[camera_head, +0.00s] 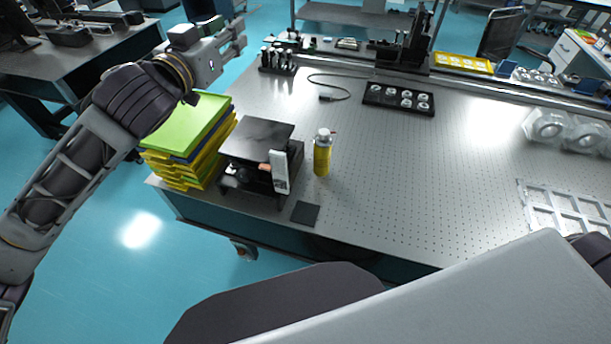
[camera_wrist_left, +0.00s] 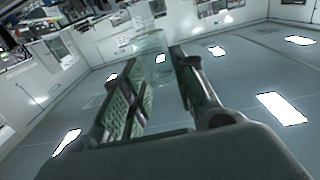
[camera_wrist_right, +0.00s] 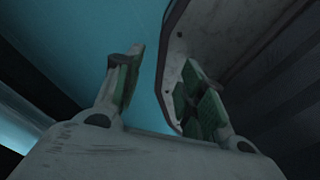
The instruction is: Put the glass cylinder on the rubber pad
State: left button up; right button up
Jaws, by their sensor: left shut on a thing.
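My left gripper (camera_head: 238,36) is raised at the upper left in the head view, above and beyond the stack of green and yellow cases. In the left wrist view its fingers (camera_wrist_left: 158,88) are shut on the clear glass cylinder (camera_wrist_left: 152,50), whose see-through body shows between and beyond the fingertips. The glass is hard to make out in the head view. The rubber pad (camera_head: 305,212), a small dark square, lies flat and bare near the table's front edge. My right gripper (camera_wrist_right: 152,85) shows in the right wrist view, open and with nothing between its fingers.
The case stack (camera_head: 190,130) stands at the table's left corner. A black-topped device (camera_head: 258,138) stands between it and a yellow bottle (camera_head: 322,155), close behind the pad. A black tray of round parts (camera_head: 398,99) lies farther back. The perforated table (camera_head: 420,175) is clear right of the bottle.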

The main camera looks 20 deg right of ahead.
pick_arm(q)
jog(key=s+d+f+m+g+h, duration=0.3)
jog(key=s+d+f, duration=0.2)
jog(key=f, duration=0.5)
jog(key=s+d+f+m+g+h, duration=0.2)
jog(key=s+d+f, duration=0.4)
jog(key=f, duration=0.4)
jog(key=shift+f+m+g+h, duration=0.4)
jog(key=shift+m+g, duration=0.1)
jog(key=shift+g, duration=0.6)
pick_arm(e)
jog(key=shift+a+r, duration=0.2)
jog(key=shift+a, duration=0.25)
pick_arm(q)
jog(key=shift+s, duration=0.1)
